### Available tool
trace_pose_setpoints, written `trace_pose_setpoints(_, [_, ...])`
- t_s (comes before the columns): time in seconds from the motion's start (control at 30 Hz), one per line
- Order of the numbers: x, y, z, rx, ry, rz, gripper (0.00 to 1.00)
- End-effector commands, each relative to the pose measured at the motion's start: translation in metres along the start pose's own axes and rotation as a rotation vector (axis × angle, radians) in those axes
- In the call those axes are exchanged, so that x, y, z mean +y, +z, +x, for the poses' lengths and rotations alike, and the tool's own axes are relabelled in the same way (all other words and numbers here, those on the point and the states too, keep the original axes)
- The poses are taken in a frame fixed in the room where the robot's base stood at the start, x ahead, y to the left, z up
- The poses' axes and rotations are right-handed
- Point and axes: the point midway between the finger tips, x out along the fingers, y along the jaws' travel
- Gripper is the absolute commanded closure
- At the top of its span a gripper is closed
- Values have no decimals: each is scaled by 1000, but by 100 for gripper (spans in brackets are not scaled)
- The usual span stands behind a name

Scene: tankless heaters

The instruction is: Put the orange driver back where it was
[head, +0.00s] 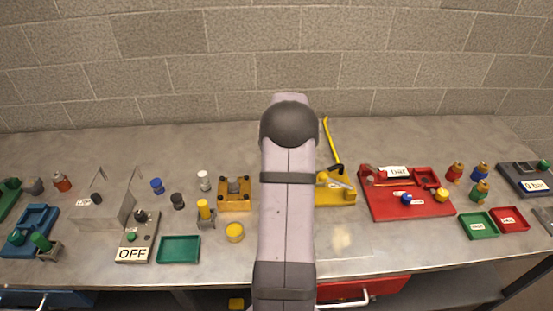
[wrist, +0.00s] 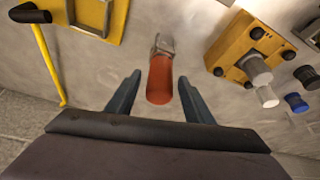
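The orange driver (wrist: 160,80) shows in the wrist view, with its orange handle toward my gripper and a grey part (wrist: 164,44) at its far end. I cannot tell whether that grey part belongs to the driver or is a holder. My gripper (wrist: 159,77) is open, with one dark blue finger on each side of the handle. Gaps show between the fingers and the handle. In the head view my own arm hides both the driver and my gripper.
An orange-yellow block fixture (wrist: 245,48) with a grey knob stands right of the driver in the wrist view. A yellow fixture (wrist: 97,14) and a yellow bar (wrist: 48,60) are on the left. A green tray (head: 179,250) and red board (head: 407,203) flank my arm in the head view.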

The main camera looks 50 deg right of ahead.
Motion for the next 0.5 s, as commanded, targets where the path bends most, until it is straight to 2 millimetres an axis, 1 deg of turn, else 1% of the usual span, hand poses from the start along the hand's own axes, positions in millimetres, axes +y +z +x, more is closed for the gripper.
trace_pose_setpoints(0.2, [0, 0, 0, 0, 0, 0, 53])
trace_pose_setpoints(0.37, [0, -2, -5, 1, 0, 0, 53])
trace_pose_setpoints(0.5, [0, -2, -17, 3, 1, 0, 53])
